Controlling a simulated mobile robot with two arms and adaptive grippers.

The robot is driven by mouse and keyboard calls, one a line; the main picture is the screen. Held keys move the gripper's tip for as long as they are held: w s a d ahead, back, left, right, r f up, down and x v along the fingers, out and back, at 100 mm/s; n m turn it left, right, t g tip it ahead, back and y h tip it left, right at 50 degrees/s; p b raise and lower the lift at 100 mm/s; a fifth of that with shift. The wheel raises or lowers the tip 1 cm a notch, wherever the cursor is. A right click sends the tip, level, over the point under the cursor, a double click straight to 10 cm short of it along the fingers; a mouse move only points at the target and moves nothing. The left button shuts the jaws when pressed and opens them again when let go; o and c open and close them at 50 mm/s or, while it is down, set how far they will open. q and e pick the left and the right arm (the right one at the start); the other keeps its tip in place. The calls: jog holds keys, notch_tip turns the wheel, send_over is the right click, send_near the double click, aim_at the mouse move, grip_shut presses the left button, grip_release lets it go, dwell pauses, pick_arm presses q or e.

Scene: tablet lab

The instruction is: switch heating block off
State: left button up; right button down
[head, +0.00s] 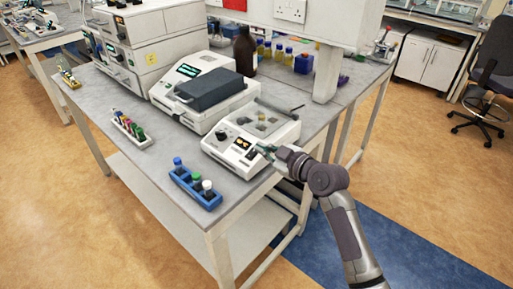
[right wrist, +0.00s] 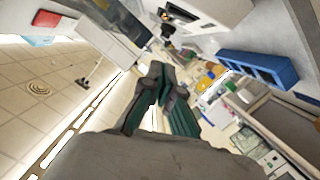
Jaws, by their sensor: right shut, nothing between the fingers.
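The heating block (head: 250,132) is a low white unit with a clear-topped well area, standing near the front right of the bench. Its front panel has a lit amber display and dark controls. My right gripper (head: 264,149) is shut and empty, its fingertips at the right part of that front panel. I cannot tell whether they touch it, and they hide part of the panel. In the right wrist view the shut fingers (right wrist: 160,82) show close together with nothing between them. My left gripper is not in view.
A larger white instrument with a dark lid (head: 212,90) stands left of the block. A blue rack (head: 195,187) with capped tubes and a white tube rack (head: 132,131) lie along the bench's front edge. A brown bottle (head: 245,52) stands behind. A white overhead cabinet's post (head: 327,72) rises behind the block.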

aim_at(256, 158)
jog(key=x, duration=0.4)
jog(key=shift+r+p, duration=0.15)
jog(key=shift+p, duration=0.2)
jog(key=f, duration=0.1)
jog(key=w+f, duration=0.1)
jog(key=f, duration=0.1)
jog(key=shift+w+d, duration=0.2)
jog(key=shift+w, duration=0.05)
jog(key=shift+w+d+f, duration=0.15)
jog(key=shift+d+f, duration=0.1)
jog(key=shift+f, duration=0.25)
